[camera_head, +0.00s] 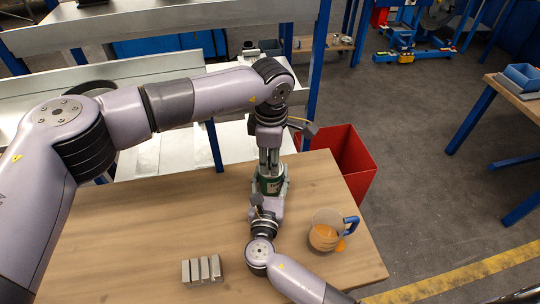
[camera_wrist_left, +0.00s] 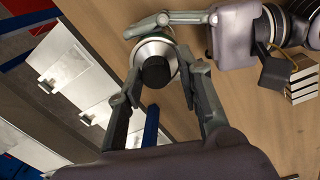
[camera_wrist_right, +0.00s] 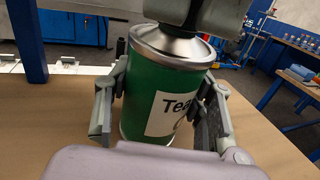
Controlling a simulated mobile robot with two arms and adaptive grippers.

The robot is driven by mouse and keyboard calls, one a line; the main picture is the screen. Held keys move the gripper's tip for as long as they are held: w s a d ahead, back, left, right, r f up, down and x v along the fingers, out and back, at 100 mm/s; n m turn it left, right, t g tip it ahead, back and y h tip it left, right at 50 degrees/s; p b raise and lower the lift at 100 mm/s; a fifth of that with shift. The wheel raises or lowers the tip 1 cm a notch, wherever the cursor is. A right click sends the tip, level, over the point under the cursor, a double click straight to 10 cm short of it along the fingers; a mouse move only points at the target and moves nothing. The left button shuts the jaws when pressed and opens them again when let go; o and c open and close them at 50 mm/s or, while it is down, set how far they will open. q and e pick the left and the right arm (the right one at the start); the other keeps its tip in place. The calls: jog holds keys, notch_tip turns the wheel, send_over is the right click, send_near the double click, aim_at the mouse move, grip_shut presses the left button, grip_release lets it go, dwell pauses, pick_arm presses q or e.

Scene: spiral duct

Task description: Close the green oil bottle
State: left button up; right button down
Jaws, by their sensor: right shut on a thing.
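The green oil bottle (camera_wrist_right: 145,98) stands upright on the table, with a silver conical top and a white label. It also shows in the head view (camera_head: 270,185). My right gripper (camera_wrist_right: 163,105) is shut on its body from the near side. A round black cap (camera_wrist_left: 156,72) sits at the centre of the silver top in the left wrist view; whether it is screwed down cannot be told. My left gripper (camera_wrist_left: 160,78) points down from above, its fingers apart on both sides of the cap, with gaps visible. In the head view my left gripper (camera_head: 269,168) hides the cap.
A glass jug (camera_head: 323,236) with orange liquid and a blue handle stands right of my right gripper. A slotted metal block (camera_head: 202,271) lies at the front left. A red bin (camera_head: 350,165) is beyond the table's right edge. The wooden table's (camera_head: 130,225) left part is clear.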

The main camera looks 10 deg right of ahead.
pick_arm(q)
jog(key=shift+o, duration=1.4)
jog(key=shift+w, duration=0.1)
pick_arm(e)
jog(key=shift+s+f, duration=0.1)
jog(key=shift+f, duration=0.3)
pick_arm(q)
jog(key=shift+r, duration=0.1)
jog(key=shift+r, duration=0.3)
notch_tip(320, 180, up, 11)
jog(key=s, duration=0.1)
jog(key=shift+a+r, duration=0.15)
